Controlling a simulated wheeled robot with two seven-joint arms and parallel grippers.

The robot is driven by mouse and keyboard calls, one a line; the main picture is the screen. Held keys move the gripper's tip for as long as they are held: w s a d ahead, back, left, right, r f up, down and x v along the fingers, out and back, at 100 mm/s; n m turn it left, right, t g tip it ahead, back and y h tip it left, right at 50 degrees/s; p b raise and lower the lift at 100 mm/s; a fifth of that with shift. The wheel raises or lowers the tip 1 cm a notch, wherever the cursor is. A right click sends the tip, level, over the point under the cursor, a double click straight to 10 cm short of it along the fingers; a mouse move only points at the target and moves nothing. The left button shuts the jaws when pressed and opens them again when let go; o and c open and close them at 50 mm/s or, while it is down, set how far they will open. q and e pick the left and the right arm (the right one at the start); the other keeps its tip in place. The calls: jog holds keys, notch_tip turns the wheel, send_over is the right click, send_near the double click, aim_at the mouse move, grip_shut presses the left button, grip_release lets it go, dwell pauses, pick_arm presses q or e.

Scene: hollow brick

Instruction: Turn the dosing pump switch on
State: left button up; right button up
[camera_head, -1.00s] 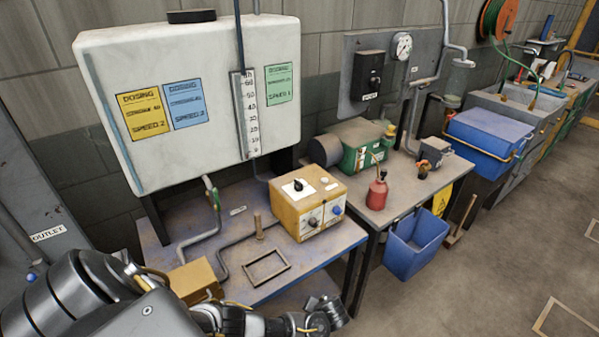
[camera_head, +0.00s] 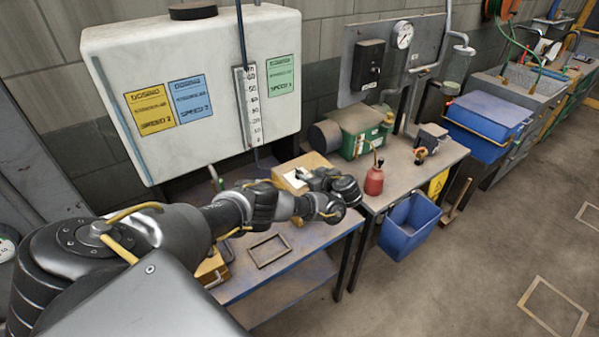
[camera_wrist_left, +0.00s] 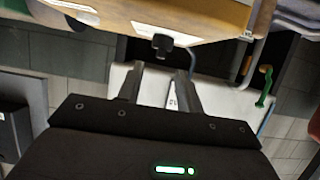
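The dosing pump is a yellow box (camera_head: 309,160) on the bench, largely hidden behind my left arm in the head view. In the left wrist view, which is tilted nearly upside down, the box (camera_wrist_left: 195,15) fills the top. A black switch knob (camera_wrist_left: 162,44) sticks out from its edge. My left gripper (camera_wrist_left: 160,72) is open and empty, its two fingers apart and pointing toward the knob, with a gap that appears to remain before it. In the head view my left gripper (camera_head: 314,179) is over the box, its fingers partly hidden. My right gripper is not in view.
A white tank (camera_head: 200,95) with coloured dosing labels stands behind the bench (camera_head: 290,270). A small frame (camera_head: 268,250) lies on the bench. Right of the box are a red bottle (camera_head: 374,180), a green motor unit (camera_head: 362,135) and a blue bin (camera_head: 410,225).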

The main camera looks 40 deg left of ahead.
aim_at(301, 172)
pick_arm(q)
jog(key=x, duration=0.6)
jog(key=shift+f+b, duration=0.1)
jog(key=shift+b, duration=0.2)
jog(key=shift+w+a+f, duration=0.15)
jog(key=shift+a+f, duration=0.1)
jog(key=shift+a, duration=0.5)
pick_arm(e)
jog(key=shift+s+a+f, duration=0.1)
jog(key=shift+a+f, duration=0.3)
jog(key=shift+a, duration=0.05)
pick_arm(q)
jog(key=shift+c, duration=0.2)
jog(key=c, duration=0.6)
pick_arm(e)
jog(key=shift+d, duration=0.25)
